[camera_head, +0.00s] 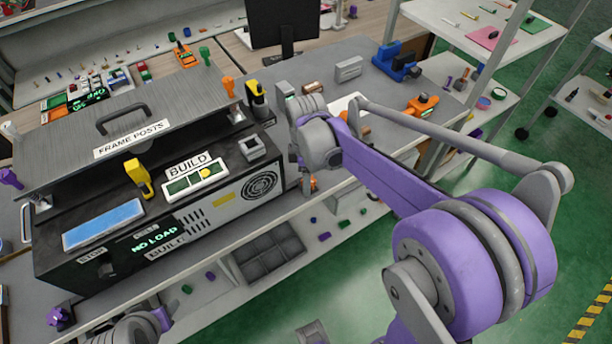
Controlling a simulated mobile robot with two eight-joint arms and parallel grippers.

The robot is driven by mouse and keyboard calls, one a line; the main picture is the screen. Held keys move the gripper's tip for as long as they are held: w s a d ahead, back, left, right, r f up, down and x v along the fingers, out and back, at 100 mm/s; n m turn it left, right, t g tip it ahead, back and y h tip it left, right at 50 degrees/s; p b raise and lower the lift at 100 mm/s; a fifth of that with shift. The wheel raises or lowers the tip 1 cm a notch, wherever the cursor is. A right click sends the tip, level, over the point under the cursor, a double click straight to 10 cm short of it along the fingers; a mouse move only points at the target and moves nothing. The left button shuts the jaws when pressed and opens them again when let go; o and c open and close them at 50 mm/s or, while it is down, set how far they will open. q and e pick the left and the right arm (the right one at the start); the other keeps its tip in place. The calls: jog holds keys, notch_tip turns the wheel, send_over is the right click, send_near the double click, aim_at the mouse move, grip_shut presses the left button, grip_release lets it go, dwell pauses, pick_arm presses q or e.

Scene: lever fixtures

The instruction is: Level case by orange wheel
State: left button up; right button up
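A black and grey case (110,264) with "BUILD", "NO LOAD" and "STOW" labels sits on the grey bench at the left. Its raised lid (170,118) carries a dark handle and a "FRAME POSTS" label. A small orange part (313,183) shows at the case's right end, mostly covered by my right arm; I cannot tell whether it is the orange wheel. My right arm's grey wrist reaches to the case's right end; its fingertips are hidden. A grey and purple piece of my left arm shows at the bottom left, with no fingers visible.
An orange fixture (421,104) and a blue fixture (396,64) stand on the bench at the back right, near a grey block (348,69). A yellow lever (138,178) stands on the case. A monitor (283,22) is behind. Green floor is open at the right.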

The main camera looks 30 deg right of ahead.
grip_shut()
dwell(0.3)
jog(key=m, duration=0.3)
jog(key=shift+w+m, duration=0.1)
jog(key=shift+m, duration=0.3)
jog(key=m+b, duration=0.1)
jog(key=m, duration=0.2)
jog(key=shift+w+d+m, duration=0.1)
jog(key=shift+d+m, duration=0.05)
jog(key=shift+m, duration=0.15)
jog(key=m, duration=0.3)
jog(key=shift+d+m, duration=0.1)
jog(key=shift+m, duration=0.2)
jog(key=shift+d+m, duration=0.1)
jog(key=shift+m, duration=1.7)
